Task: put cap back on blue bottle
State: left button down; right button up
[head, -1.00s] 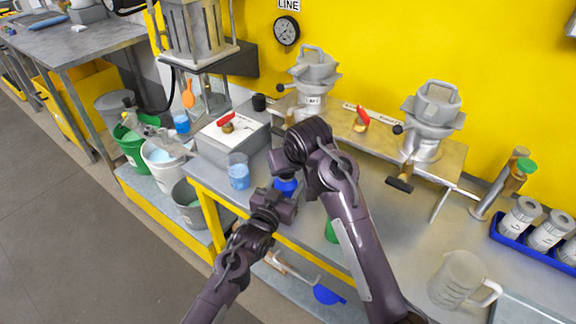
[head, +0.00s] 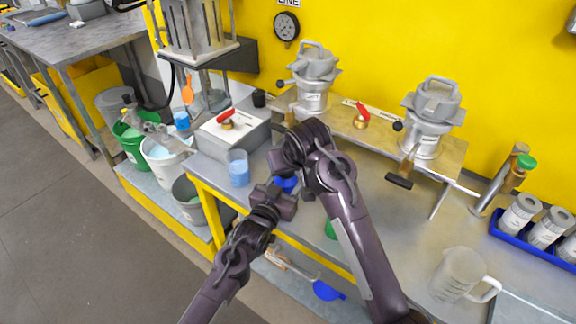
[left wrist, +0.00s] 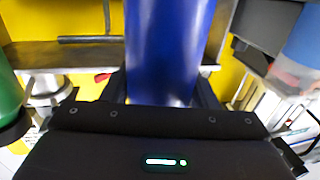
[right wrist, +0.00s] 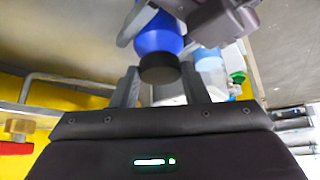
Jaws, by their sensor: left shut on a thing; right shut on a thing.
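The blue bottle (head: 287,185) is between my two grippers above the bench's front edge, partly hidden by both. My left gripper (head: 278,198) is shut on its body, which fills the middle of the left wrist view (left wrist: 167,50). My right gripper (head: 282,160) is shut on the black cap (right wrist: 160,68), which shows between its fingers in the right wrist view. The cap lies against the end of the blue bottle (right wrist: 158,35) there. I cannot tell whether it is seated or threaded.
A green bottle (head: 331,229) stands near the bench's front edge, partly behind my right arm. A beaker of blue liquid (head: 239,170) stands left of my grippers. A clear pitcher (head: 461,275) and a blue tray (head: 508,237) of jars are at right. Buckets stand lower left.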

jog(key=m+h, duration=0.1)
jog(key=m, duration=0.1)
jog(key=m+h, duration=0.1)
jog(key=m, duration=0.1)
jog(key=shift+a+r, duration=0.2)
jog(key=shift+a, duration=0.2)
jog(key=m+h, duration=0.2)
jog(key=m, duration=0.1)
jog(key=m+h, duration=0.1)
jog(key=m, duration=0.1)
jog(key=shift+w+a, duration=0.15)
jog(key=shift+a, duration=0.15)
jog(key=m, duration=0.2)
jog(key=m+g+h, duration=0.2)
jog(key=m, duration=0.1)
jog(key=shift+w+a+f+m, duration=0.15)
jog(key=shift+w+a+m, duration=0.05)
jog(key=shift+a+m, duration=0.15)
jog(key=shift+d+m+g+h, duration=0.1)
jog(key=shift+m+g+h, duration=0.25)
jog(key=shift+m, duration=0.4)
jog(key=o, duration=1)
jog(key=shift+r, duration=2.2)
